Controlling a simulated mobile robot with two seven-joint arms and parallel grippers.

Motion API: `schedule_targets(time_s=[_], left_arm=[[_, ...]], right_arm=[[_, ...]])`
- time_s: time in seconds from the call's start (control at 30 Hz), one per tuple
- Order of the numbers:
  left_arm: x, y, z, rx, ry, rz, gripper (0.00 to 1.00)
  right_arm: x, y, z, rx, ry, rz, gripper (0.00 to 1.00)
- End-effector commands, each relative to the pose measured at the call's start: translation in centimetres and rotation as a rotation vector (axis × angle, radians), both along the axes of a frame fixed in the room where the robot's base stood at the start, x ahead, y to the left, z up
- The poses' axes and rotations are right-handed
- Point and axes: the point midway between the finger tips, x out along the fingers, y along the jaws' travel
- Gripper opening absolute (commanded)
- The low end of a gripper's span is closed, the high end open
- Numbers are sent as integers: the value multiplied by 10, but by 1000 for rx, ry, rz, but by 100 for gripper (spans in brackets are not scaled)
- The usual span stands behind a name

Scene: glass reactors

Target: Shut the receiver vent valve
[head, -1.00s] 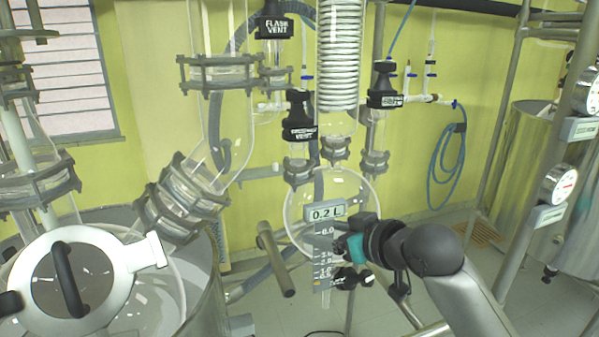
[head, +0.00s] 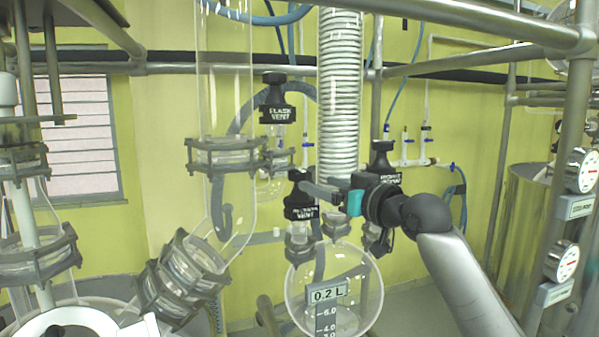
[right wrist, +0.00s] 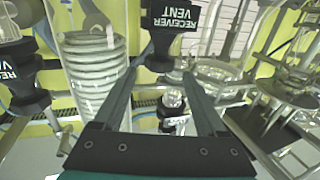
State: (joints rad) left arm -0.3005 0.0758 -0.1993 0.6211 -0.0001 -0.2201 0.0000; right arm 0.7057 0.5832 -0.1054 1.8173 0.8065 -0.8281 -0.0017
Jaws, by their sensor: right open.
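The receiver vent valve (head: 299,196) is a black valve body on a glass neck above the round receiver flask (head: 350,290). My right gripper (head: 318,190) reaches in from the right at its height and covers part of its label. In the right wrist view, the valve (right wrist: 178,28), labelled RECEIVER VENT, is at top centre. There my right gripper (right wrist: 160,74) has its fingers apart, with nothing held between them. The valve appears beyond the fingertips; I cannot tell whether they touch it. My left gripper is out of view.
The flask vent valve (head: 277,102) is above and left. Another black valve (head: 381,158) stands close behind my right wrist. A glass coil column (head: 340,90) rises beside the gripper. Metal rails cross overhead, and a steel frame with gauges (head: 580,170) is at right.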

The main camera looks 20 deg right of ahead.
Motion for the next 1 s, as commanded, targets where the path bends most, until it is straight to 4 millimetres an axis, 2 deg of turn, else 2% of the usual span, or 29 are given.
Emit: schedule_targets(time_s=[0.2,0.5,0.7,1.0], left_arm=[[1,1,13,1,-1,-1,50],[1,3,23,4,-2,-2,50],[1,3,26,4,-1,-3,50],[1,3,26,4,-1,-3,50]], right_arm=[[32,13,2,1,1,2,74],[65,23,1,0,2,1,74],[76,27,0,-1,1,1,74],[78,28,-1,-3,1,1,74]])
